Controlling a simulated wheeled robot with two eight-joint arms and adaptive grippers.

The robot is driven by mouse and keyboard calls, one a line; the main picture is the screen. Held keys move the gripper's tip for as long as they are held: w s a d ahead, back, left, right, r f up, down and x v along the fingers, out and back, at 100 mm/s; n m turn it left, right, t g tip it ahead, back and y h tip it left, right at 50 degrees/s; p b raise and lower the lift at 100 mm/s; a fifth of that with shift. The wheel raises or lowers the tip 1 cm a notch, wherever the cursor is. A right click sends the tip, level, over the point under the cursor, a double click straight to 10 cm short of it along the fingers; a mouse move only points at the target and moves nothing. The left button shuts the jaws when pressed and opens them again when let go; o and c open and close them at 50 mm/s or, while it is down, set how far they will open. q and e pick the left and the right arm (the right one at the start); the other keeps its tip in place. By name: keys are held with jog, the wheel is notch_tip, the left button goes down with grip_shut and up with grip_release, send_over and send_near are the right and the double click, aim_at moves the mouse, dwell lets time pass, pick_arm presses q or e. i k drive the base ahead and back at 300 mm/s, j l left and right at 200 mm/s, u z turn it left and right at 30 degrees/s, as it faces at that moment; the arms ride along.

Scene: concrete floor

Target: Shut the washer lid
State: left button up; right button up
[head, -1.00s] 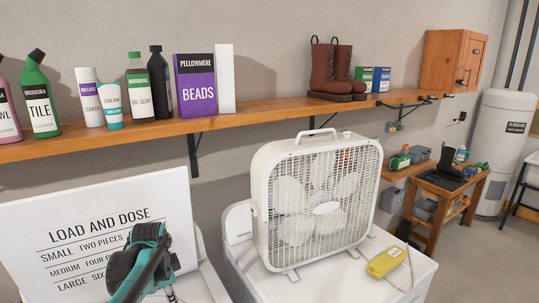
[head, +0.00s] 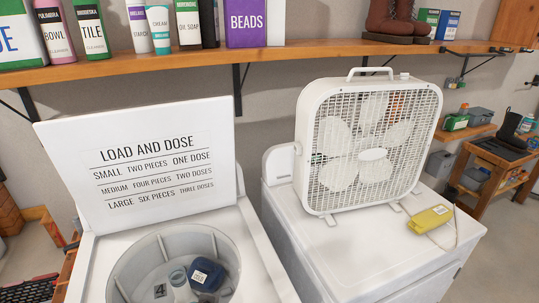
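The white washer (head: 258,262) stands at the lower left with its lid (head: 150,205) raised, leaning back upright. The lid's inner face carries printed "LOAD AND DOSE" text. The round tub (head: 130,262) is open below it. Neither of my grippers shows in the head view now.
A white box fan (head: 366,150) and a yellow object (head: 429,219) sit on the white machine (head: 350,250) to the right. A wooden shelf (head: 270,52) with bottles and boxes runs along the wall above the lid. A wooden workbench (head: 500,165) stands at the far right.

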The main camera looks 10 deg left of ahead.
aim_at(133, 167)
jog(key=u, duration=1.3)
